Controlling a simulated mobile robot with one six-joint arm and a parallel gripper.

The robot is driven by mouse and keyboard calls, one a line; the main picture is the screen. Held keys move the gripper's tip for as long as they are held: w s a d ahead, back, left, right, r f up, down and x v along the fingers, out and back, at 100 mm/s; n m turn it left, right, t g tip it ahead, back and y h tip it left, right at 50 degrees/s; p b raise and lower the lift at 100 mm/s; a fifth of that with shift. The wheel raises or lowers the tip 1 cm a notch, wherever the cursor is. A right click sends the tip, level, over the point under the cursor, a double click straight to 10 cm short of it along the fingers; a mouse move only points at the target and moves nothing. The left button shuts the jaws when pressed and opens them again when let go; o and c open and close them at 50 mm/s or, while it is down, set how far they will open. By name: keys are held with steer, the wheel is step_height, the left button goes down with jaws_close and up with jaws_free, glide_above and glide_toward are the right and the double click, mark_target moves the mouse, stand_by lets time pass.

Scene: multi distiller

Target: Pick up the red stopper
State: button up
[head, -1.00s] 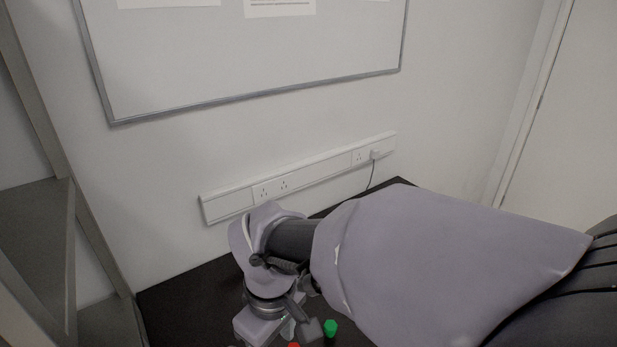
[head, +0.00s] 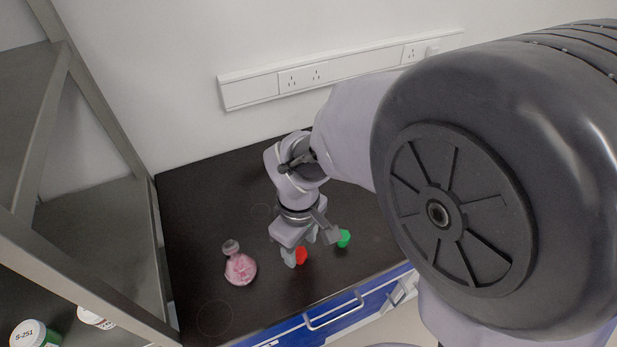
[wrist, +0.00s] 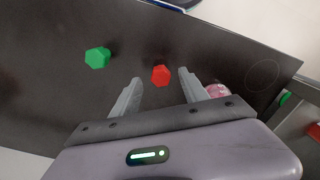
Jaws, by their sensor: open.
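The red stopper (head: 301,256) is on the black bench top (head: 200,200), just in front of my gripper in the head view. In the wrist view the red stopper (wrist: 160,75) shows a hexagonal top and lies between the lines of my two fingers, at or slightly beyond their tips. My gripper (wrist: 159,76) is open and empty, with one finger on each side of the stopper. In the head view my gripper (head: 300,259) points down over the bench, and its fingers partly hide the area around the stopper. I cannot tell the exact height gap.
A green stopper (head: 343,238) stands to the right, also in the wrist view (wrist: 97,58). A round flask with pink contents (head: 240,268) stands to the left, partly behind a finger in the wrist view (wrist: 218,91). A metal shelf frame (head: 100,130) borders the bench's left side.

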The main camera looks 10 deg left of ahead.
mark_target(301, 253)
step_height(301, 253, down, 4)
steer(key=shift+s+r+b, duration=0.1)
steer(key=shift+r+b, duration=0.15)
steer(key=shift+b, duration=0.45)
steer(key=shift+d+r, duration=0.1)
steer(key=shift+r, duration=0.05)
jaws_close()
steer(key=shift+r, duration=0.1)
